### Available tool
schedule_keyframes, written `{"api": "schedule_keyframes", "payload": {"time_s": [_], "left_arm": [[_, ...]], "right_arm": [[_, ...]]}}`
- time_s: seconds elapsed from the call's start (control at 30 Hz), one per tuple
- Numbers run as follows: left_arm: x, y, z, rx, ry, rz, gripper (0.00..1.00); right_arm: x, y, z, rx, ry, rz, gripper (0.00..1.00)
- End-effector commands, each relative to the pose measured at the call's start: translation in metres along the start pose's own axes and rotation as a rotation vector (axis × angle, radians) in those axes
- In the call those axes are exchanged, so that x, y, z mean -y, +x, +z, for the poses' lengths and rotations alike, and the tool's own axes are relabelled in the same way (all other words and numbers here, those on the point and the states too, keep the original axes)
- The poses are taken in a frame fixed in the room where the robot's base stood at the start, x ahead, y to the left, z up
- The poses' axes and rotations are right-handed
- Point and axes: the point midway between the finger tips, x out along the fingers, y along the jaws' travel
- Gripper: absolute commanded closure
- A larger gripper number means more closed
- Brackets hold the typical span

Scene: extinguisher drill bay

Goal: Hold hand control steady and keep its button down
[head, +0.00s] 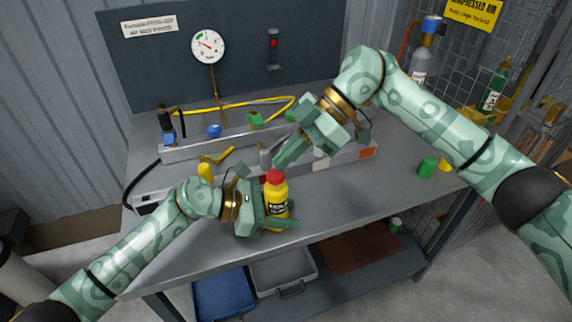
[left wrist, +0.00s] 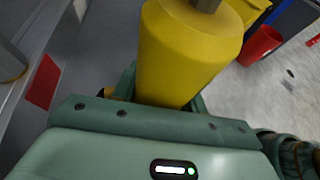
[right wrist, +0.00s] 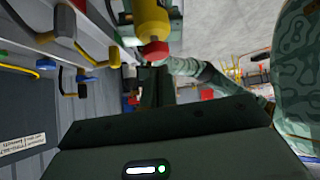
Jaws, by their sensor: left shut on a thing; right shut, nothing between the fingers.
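The hand control (head: 277,203) is a yellow cylinder with a dark label and a red button (head: 274,176) on top. It stands about upright above the front of the bench. My left gripper (head: 280,222) is shut around its body. The left wrist view shows the yellow body (left wrist: 190,55) between the fingers, with a grey stub at its end. My right gripper (head: 281,162) is shut and empty, its tips close by the red button. In the right wrist view the red button (right wrist: 155,51) lies just beyond the finger tips (right wrist: 157,80). I cannot tell whether they touch it.
Behind is a grey bench (head: 335,190) with a long rail carrying valves and a yellow hose (head: 205,108). A gauge (head: 208,46) stands at the back panel. A green cup (head: 428,166) is at the right. Blue (head: 222,295) and grey (head: 284,272) bins sit below.

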Motion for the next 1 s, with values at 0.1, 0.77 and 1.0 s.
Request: {"api": "schedule_keyframes", "payload": {"time_s": [0.1,0.77,1.0], "left_arm": [[0.0,0.0,0.001,0.001,0.001,0.001,0.95],[0.0,0.0,0.0,-0.002,0.001,0.0,0.95],[0.0,0.0,0.0,-0.002,0.001,0.0,0.32]], "right_arm": [[-0.001,-0.029,-0.006,0.001,-0.001,0.006,1.0],[0.0,-0.107,-0.009,-0.005,-0.006,0.001,1.0],[0.0,-0.107,-0.009,-0.005,-0.007,0.001,1.0]]}}
